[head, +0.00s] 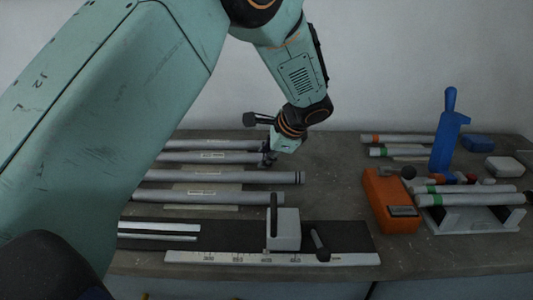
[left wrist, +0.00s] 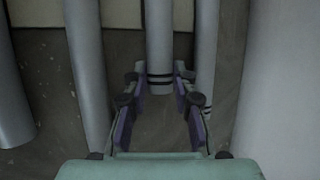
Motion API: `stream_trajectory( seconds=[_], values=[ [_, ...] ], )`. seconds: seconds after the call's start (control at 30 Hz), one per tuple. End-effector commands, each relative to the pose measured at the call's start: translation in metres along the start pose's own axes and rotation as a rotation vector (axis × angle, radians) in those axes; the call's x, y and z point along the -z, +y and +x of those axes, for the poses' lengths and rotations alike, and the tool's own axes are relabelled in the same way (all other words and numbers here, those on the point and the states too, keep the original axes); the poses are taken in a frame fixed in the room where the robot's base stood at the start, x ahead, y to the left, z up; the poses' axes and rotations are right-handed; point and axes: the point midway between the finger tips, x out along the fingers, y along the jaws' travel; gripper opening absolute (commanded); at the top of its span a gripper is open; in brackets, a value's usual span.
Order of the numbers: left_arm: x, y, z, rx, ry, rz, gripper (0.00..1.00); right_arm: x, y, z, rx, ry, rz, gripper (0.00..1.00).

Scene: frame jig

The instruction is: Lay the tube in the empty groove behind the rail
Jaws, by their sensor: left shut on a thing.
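Several grey tubes lie side by side on the bench, running left to right behind the black base strip. My left gripper (head: 268,157) is at the right end of the second tube from the back (head: 215,157). In the left wrist view my left gripper (left wrist: 160,95) is shut around the black-banded end of this tube (left wrist: 160,40). Whether the tube is lifted cannot be told. A silver rail (head: 158,228) lies at the front left, partly hidden by my arm. The empty groove cannot be made out. My right gripper is not in view.
A grey block (head: 284,232) with a dark lever stands at the front by a white scale (head: 270,259). At right are an orange device (head: 390,200), a blue upright tool (head: 446,140) and a rack (head: 468,222) with tubes. Neighbouring tubes lie close on both sides of the gripper.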

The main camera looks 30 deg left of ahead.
Motion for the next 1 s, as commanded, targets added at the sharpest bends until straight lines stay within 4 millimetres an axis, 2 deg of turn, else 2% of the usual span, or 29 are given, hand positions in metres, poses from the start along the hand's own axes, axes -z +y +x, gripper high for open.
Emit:
stream_trajectory(
  seconds=[0.43, 0.47, 0.5, 0.77, 1.0],
  values=[
    [0.0003, 0.0003, 0.001, 0.001, -0.001, 0.001, 0.0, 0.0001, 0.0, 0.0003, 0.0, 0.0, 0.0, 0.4],
    [0.0003, 0.0002, 0.0009, 0.001, 0.0, 0.0, 0.28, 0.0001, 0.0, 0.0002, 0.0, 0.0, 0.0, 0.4],
    [0.0003, 0.0002, 0.0008, 0.001, 0.0, 0.001, 0.31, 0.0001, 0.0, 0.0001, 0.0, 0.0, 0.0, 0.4],
    [0.0002, 0.0007, 0.0011, 0.0, -0.001, 0.0, 0.52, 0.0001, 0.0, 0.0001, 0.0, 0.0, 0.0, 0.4],
    [0.0004, 0.0009, 0.0013, -0.001, 0.0, 0.0, 0.52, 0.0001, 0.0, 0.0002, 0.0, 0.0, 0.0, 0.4]
  ],
)
